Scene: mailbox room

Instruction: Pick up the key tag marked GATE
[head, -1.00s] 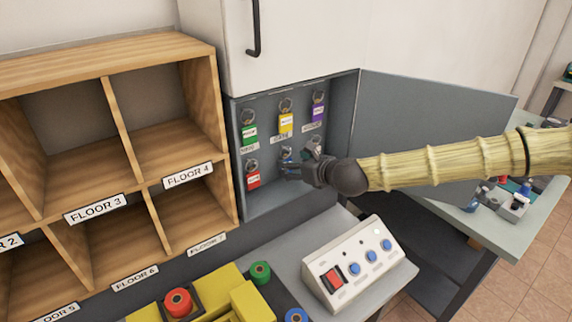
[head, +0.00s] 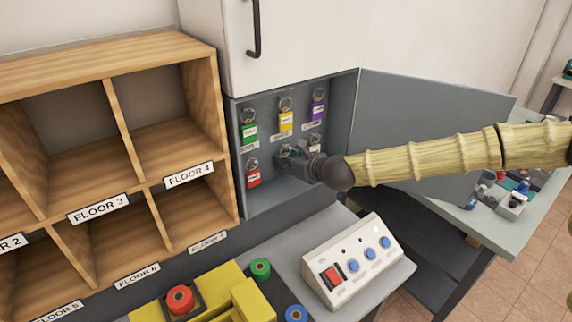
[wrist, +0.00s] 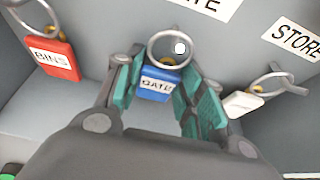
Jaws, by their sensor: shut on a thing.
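The blue key tag marked GATE (wrist: 156,85) hangs from a metal ring (wrist: 172,47) in the wrist view. My gripper (wrist: 157,92) has its teal-padded fingers on both sides of the tag and is shut on it. In the head view my gripper (head: 290,160) reaches into the open grey key cabinet (head: 345,105) at the lower middle hook. It hides most of the GATE tag there.
A red BINS tag (wrist: 50,59) hangs close on the left and a white tag (wrist: 243,102) close on the right. Green (head: 249,133), yellow (head: 286,121) and purple (head: 318,112) tags hang above. The cabinet door (head: 430,130) stands open on the right.

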